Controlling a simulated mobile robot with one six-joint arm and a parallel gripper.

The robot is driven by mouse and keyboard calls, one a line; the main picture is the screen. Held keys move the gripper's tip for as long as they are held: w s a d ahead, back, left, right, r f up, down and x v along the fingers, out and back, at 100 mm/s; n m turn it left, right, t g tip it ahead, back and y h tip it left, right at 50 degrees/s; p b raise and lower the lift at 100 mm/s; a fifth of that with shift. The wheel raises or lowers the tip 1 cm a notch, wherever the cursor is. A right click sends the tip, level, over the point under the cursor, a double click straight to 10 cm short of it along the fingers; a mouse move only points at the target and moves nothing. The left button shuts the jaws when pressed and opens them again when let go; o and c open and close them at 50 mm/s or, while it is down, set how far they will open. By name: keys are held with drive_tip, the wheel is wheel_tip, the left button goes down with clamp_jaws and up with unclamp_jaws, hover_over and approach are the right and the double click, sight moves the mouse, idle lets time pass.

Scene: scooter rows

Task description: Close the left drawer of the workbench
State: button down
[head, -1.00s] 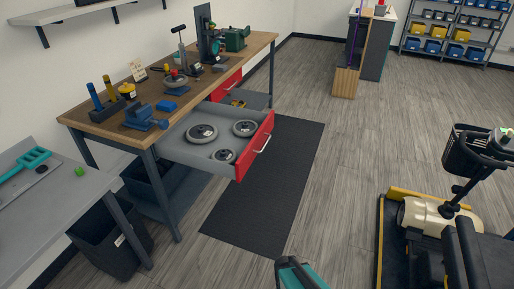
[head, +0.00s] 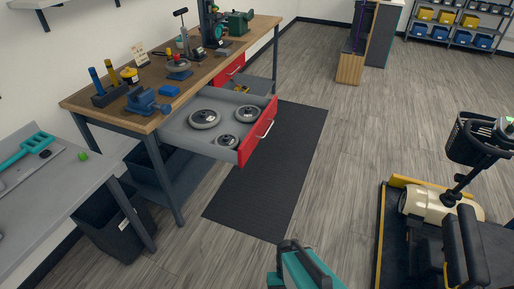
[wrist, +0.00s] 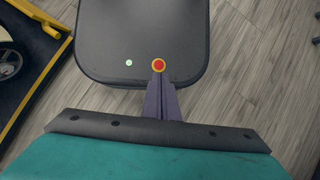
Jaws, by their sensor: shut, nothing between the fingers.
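The wooden-topped workbench (head: 185,75) stands along the left wall in the head view. Its left drawer (head: 192,142), grey with a red front (head: 258,131) and a pale bar handle (head: 265,129), is pulled far out. Several grey wheels, one of them a large wheel (head: 204,119), lie in it. Another red drawer front (head: 230,69) farther along sits close to the bench. My gripper (wrist: 159,72) is shut and empty in the wrist view, above my own dark base. In the head view only a teal part of my arm shows at the bottom, well apart from the drawer.
A dark mat (head: 270,175) lies on the floor before the workbench. A grey table (head: 55,200) stands at near left, with a dark bin (head: 112,225) beneath. A cream scooter (head: 440,203) stands on a yellow-edged platform at right. Floor between mat and scooter is clear.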

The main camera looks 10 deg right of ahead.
drive_tip(key=w+a+r+m+t+y+b, duration=0.25)
drive_tip(key=w+a+y, duration=0.5)
drive_tip(key=w, duration=0.75)
drive_tip(key=w+a+r+m+t+y+b, duration=0.1)
drive_tip(key=w+r+t+b, duration=0.2)
drive_tip(key=w, duration=0.6)
drive_tip(key=w+a+r+m+t+y+b, duration=0.1)
drive_tip(key=w+r+b, duration=0.2)
drive_tip(key=w+r, duration=0.35)
drive_tip(key=w+d+r+t+y+b, duration=0.1)
drive_tip(key=w+d+r+t+b, duration=0.2)
drive_tip(key=w+r, duration=0.4)
drive_tip(key=w+d+r+t+y+b, duration=0.1)
drive_tip(key=w+d+r+b, duration=0.35)
drive_tip(key=w, duration=0.35)
drive_tip(key=w+d+r+t+b, duration=0.3)
drive_tip(key=d+r+b, duration=0.2)
drive_tip(key=d, duration=0.6)
wheel_tip(320, 180, up, 3)
drive_tip(key=shift+w+f+m, duration=0.1)
drive_tip(key=shift+w+m, duration=0.15)
drive_tip(key=shift+m, duration=0.2)
drive_tip(key=shift+a, duration=0.1)
